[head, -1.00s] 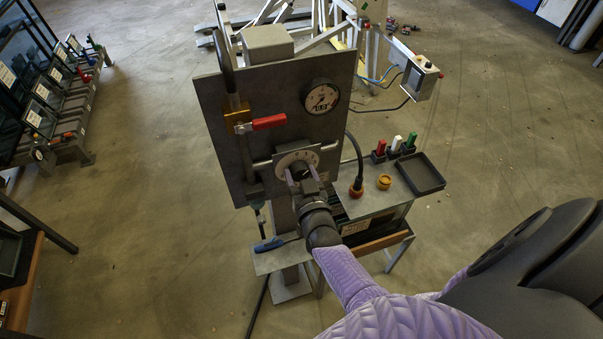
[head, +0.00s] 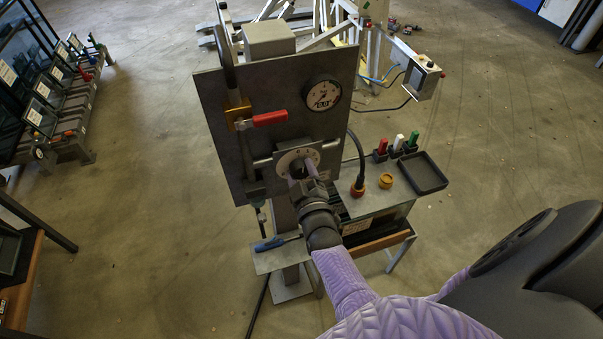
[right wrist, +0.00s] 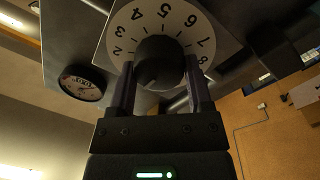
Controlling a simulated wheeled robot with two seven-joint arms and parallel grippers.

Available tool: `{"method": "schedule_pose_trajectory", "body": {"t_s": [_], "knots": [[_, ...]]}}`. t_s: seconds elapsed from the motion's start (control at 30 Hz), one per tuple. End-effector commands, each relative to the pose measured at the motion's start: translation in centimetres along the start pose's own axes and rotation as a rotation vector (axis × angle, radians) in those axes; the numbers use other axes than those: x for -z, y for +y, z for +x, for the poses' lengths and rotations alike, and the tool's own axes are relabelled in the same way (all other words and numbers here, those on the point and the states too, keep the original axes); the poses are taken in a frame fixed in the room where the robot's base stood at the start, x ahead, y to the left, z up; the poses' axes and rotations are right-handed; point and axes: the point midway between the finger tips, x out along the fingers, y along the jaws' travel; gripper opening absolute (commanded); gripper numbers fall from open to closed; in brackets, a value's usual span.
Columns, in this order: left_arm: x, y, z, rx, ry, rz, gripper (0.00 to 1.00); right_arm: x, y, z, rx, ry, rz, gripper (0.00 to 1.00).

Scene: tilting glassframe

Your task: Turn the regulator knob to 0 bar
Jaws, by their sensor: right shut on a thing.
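The regulator knob (right wrist: 160,62) is a dark round knob in the middle of a white dial (right wrist: 197,25) with black numbers, several of them visible in the right wrist view. In the head view the dial (head: 312,153) sits low on the grey upright panel (head: 215,105). My right gripper (head: 299,174) is shut on the knob, one finger on each side, and hides part of it. A round pressure gauge (head: 322,95) is above the dial; it also shows in the right wrist view (right wrist: 82,83), but its reading is too small to tell. My left gripper is not in view.
A red-handled lever (head: 269,119) is on the panel, up and left of the dial. A black hose (head: 360,155), an orange cap (head: 386,181), coloured plugs (head: 398,143) and a black tray (head: 423,172) are to the right. A blue-handled tool (head: 269,244) lies below on a ledge.

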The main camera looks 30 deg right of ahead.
Motion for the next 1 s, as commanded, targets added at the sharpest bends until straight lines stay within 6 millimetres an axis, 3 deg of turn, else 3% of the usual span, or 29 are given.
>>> {"method": "schedule_pose_trajectory", "body": {"t_s": [0.7,0.73,0.9,1.0], "knots": [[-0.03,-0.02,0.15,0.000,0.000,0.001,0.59,-0.06,-0.08,-0.04,0.001,0.003,-0.071,0.06],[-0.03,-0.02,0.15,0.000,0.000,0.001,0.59,-0.06,-0.08,-0.03,0.001,0.003,-0.071,0.67],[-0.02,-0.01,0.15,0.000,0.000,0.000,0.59,-0.04,-0.06,-0.02,0.000,0.004,-0.070,1.00],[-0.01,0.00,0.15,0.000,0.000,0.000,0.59,-0.03,-0.04,-0.01,0.000,0.004,-0.070,1.00]]}}
